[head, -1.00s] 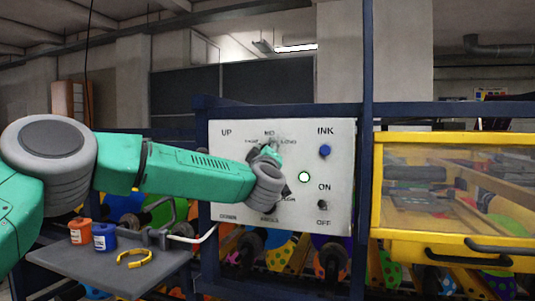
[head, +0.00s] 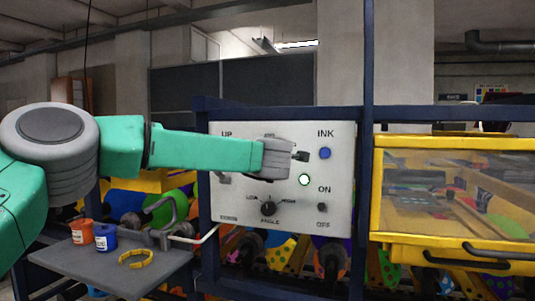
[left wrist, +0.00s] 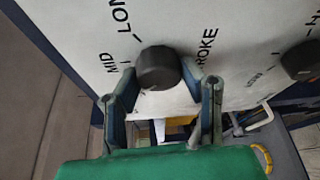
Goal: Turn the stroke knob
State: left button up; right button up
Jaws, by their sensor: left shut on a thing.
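The stroke knob (left wrist: 158,68) is a round black knob on the white control panel (head: 340,225). In the left wrist view it sits between the two fingers of my left gripper (left wrist: 165,98), with the printed words MID, LONG and STROKE around it. The fingers are shut on its sides. In the head view my left arm and wrist cover the knob, and only a dark tip of the gripper (head: 300,156) shows at the right of the wrist. My right gripper is not in view.
The black angle knob (head: 267,208) is below my wrist. The blue ink knob (head: 325,153), a lit green button (head: 304,180) and the on/off switch (head: 322,207) are to the right. A grey tray (head: 140,275) holds orange and blue jars and a yellow ring.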

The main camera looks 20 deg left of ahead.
pick_arm(q)
jog(key=shift+f+n+g+h, duration=0.2)
jog(key=shift+f+n+g, duration=0.05)
jog(key=shift+n, duration=0.35)
jog(key=shift+f+n+g+h, duration=0.2)
jog(key=shift+n+g, duration=0.05)
jog(key=shift+n, duration=0.35)
jog(key=shift+d, duration=0.1)
jog(key=o, duration=1.1)
jog(key=shift+o, duration=0.2)
jog(key=shift+r, duration=0.1)
jog(key=v, duration=1.1)
jog(key=shift+s, duration=0.35)
